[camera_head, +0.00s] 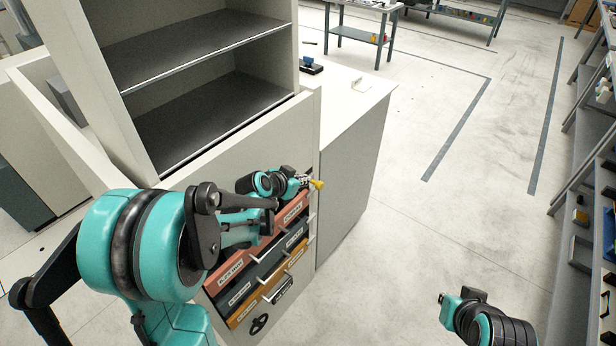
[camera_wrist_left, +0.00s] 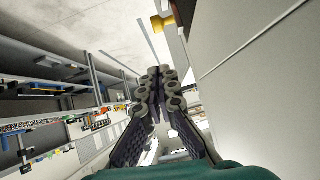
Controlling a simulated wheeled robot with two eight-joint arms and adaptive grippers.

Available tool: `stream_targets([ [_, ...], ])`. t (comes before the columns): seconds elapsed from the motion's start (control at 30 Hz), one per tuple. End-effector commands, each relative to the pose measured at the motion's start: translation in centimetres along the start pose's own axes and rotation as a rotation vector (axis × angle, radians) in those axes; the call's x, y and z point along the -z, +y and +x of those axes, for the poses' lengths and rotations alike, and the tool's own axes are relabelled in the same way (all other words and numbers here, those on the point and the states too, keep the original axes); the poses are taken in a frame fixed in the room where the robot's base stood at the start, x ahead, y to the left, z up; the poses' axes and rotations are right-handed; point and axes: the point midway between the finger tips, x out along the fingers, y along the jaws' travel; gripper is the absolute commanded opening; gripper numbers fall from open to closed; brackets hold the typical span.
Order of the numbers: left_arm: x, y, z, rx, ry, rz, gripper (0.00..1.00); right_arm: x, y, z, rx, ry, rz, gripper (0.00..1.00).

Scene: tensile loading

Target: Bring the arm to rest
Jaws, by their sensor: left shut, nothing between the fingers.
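My left arm, teal and black, comes in from the left in the head view. Its gripper (camera_head: 303,181) is at the front of the cabinet, by the top drawer's upper right corner and close to a yellow knob (camera_head: 317,184). In the left wrist view the gripper's two fingers (camera_wrist_left: 157,75) meet at their tips with nothing between them. The yellow knob (camera_wrist_left: 165,21) is beyond the tips and apart from them in that view. Part of my right arm shows at the lower right of the head view; its fingers cannot be made out.
The cabinet has open shelves (camera_head: 205,45) above and red, dark and orange drawers (camera_head: 262,285) with bar handles below. A white counter (camera_head: 345,85) adjoins it. Open floor (camera_head: 440,215) lies to the right, with loaded shelving (camera_head: 590,130) at the far right.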

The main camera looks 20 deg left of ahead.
Motion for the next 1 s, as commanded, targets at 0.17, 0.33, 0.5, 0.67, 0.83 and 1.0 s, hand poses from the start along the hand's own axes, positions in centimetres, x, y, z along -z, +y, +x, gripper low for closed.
stream_targets([
  [0.17, 0.0, 0.0, -0.1, 0.000, 0.000, 0.000, 0.00, 0.0, 0.0, 0.0, 0.000, 0.000, 0.000, 0.00],
  [0.33, 0.0, 0.0, -0.1, 0.000, 0.000, 0.000, 0.00, 0.0, 0.0, 0.0, 0.000, 0.000, 0.000, 0.00],
  [0.5, 0.0, 0.0, -0.1, 0.000, 0.000, 0.000, 0.00, 0.0, 0.0, 0.0, 0.000, 0.000, 0.000, 0.00],
  [0.67, 0.2, 1.1, -1.6, -0.004, -0.022, -0.016, 0.00, 0.0, 0.0, 0.0, 0.000, 0.000, 0.000, 0.00],
  [0.83, 0.1, 4.7, -6.5, -0.005, -0.099, -0.075, 0.00, 0.0, 0.0, 0.0, 0.000, 0.000, 0.000, 0.00],
  [1.0, -1.8, 8.5, -12.4, 0.021, -0.192, -0.150, 0.00, 0.0, 0.0, 0.0, 0.000, 0.000, 0.000, 0.00],
])
